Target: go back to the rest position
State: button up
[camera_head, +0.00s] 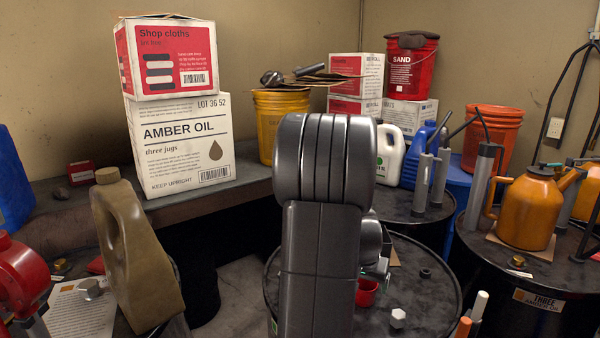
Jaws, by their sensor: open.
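My arm rises in the middle of the view, its grey metal links standing in front of a dark drum top (425,310). My gripper (378,268) shows only in part beside the arm's right edge, over that drum top. It is open, and its fingertips are mostly hidden behind my arm. A small red cup (367,293) is just below it; I cannot tell whether they touch.
A tan jug (132,250) stands at the left, near a red can (22,275). An orange oil can (527,212) and grey pump cylinders (481,185) stand on drums at the right. A white nut (398,318) lies on the middle drum. Boxes (182,145) stand behind.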

aim_at(365, 287)
jog(key=x, duration=0.3)
jog(key=shift+f, duration=0.2)
jog(key=shift+r, duration=0.2)
jog(key=v, duration=1.4)
jog(key=x, duration=1.4)
jog(key=shift+f, duration=0.2)
jog(key=shift+w+r+p, duration=0.15)
jog(key=shift+r+p, duration=0.5)
jog(key=shift+p, duration=0.05)
jog(key=s+a+b, duration=0.1)
jog(key=s+a, duration=0.1)
jog(key=s, duration=0.1)
jog(key=s+a+b, duration=0.2)
jog(key=s, duration=0.1)
jog(key=s+a+b, duration=0.2)
jog(key=s+a, duration=0.1)
jog(key=shift+s+r, duration=0.1)
jog(key=shift+s, duration=0.1)
jog(key=shift+s+a+r, duration=0.15)
jog(key=shift+s+a, duration=0.4)
jog(key=shift+s, duration=0.2)
